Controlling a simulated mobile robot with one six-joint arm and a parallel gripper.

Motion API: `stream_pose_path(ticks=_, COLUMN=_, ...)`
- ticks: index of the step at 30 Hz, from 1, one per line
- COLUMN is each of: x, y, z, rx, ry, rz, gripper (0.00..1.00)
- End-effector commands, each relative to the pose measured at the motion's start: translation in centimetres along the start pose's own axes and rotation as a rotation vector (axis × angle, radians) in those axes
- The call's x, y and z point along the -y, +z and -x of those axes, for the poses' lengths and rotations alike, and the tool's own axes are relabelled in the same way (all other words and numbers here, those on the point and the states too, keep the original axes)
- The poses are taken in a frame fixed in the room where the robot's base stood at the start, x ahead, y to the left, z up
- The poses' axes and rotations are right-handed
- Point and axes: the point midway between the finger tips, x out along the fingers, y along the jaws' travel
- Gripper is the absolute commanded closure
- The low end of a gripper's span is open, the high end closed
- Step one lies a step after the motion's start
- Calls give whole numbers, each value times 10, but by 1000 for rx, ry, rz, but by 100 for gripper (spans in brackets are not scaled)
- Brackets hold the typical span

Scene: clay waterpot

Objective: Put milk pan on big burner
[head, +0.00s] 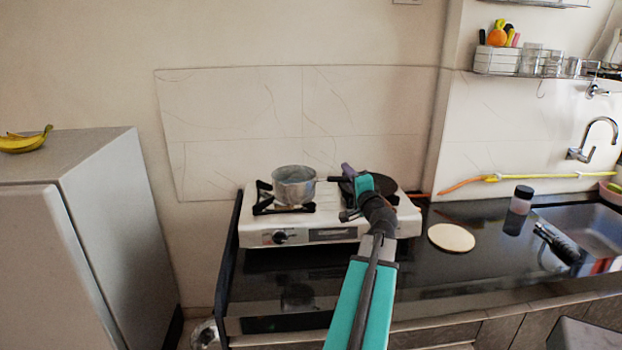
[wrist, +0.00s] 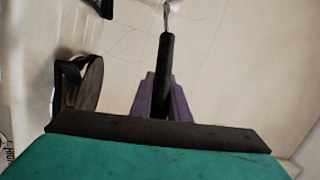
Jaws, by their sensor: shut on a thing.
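The milk pan (head: 293,186) is a grey metal pot with a dark handle reaching right. It appears upright over the left burner (head: 284,209) of the white stove (head: 262,233); I cannot tell whether it touches the grate. My gripper (head: 347,174) is right of the pot, with its purple fingers shut on the handle. In the wrist view, the fingers (wrist: 163,88) close around the black handle (wrist: 166,62), and the pot body is out of frame. A flat dark pan (head: 380,186) covers the right burner, partly hidden by my arm.
A round pale board (head: 451,238) lies on the black counter (head: 480,265) right of the stove. A dark-capped jar (head: 521,200) stands near the sink (head: 590,230). A grey fridge (head: 75,220) with bananas (head: 25,141) stands at left. The wall is close behind the stove.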

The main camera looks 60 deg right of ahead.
Motion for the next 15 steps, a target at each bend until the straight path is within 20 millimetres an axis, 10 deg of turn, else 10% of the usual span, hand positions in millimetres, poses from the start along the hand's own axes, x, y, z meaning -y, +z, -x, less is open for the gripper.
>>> stream_pose_path(ticks=15, x=-10, y=6, z=-67, rx=1, ry=-1, rz=-5, gripper=100)
